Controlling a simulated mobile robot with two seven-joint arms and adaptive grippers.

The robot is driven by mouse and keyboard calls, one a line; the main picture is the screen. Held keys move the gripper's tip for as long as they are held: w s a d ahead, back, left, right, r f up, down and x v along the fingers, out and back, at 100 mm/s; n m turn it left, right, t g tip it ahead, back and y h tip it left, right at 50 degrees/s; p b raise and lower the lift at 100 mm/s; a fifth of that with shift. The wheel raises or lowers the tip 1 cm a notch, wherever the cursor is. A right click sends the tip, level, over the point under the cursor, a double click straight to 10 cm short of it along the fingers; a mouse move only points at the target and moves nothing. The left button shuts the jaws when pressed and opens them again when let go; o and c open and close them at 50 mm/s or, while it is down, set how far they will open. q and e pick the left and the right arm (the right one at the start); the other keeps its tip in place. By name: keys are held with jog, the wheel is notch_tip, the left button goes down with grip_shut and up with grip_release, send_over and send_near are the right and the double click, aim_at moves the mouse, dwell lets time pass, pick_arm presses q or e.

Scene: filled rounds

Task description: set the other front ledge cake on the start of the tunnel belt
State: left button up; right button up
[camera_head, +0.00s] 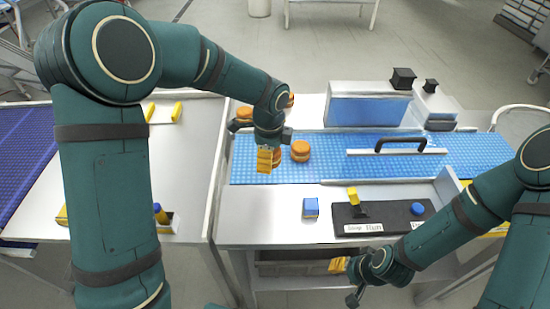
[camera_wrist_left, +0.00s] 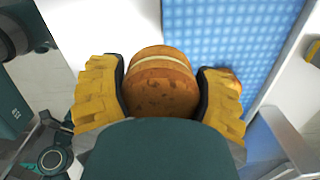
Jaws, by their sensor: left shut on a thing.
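My left gripper (camera_head: 268,160) is shut on a round brown cake (camera_wrist_left: 163,82) with a pale cream layer. The left wrist view shows this cake between the two yellow fingers; in the head view the fingers mostly hide it. The gripper is over the left end of the blue tunnel belt (camera_head: 330,171); I cannot tell whether the cake touches it. Another cake (camera_head: 301,151) stands on the belt just right of the gripper. My right gripper (camera_head: 341,266) is low at the front edge of the table, its opening unclear.
More cakes (camera_head: 244,113) are behind the belt at left, partly hidden by my left arm. A black handle (camera_head: 401,145) is above the belt to the right. A blue block (camera_head: 311,207) and a black panel (camera_head: 383,216) with a yellow lever are in front.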

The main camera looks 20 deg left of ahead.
pick_arm(q)
jog(key=p, duration=0.2)
send_over(256, 153)
jog(key=s+d, duration=0.1)
jog(key=s, duration=0.1)
jog(key=shift+n, duration=0.4)
jog(key=f, duration=0.7)
jog(key=f+b, duration=0.1)
jog(key=f, duration=0.2)
jog(key=shift+w+a+f, duration=0.2)
jog(key=shift+w+f, duration=0.05)
jog(key=shift+w, duration=0.05)
jog(key=shift+s, duration=0.1)
jog(key=shift+f, duration=0.2)
jog(key=o, duration=0.8)
jog(key=shift+r, duration=0.15)
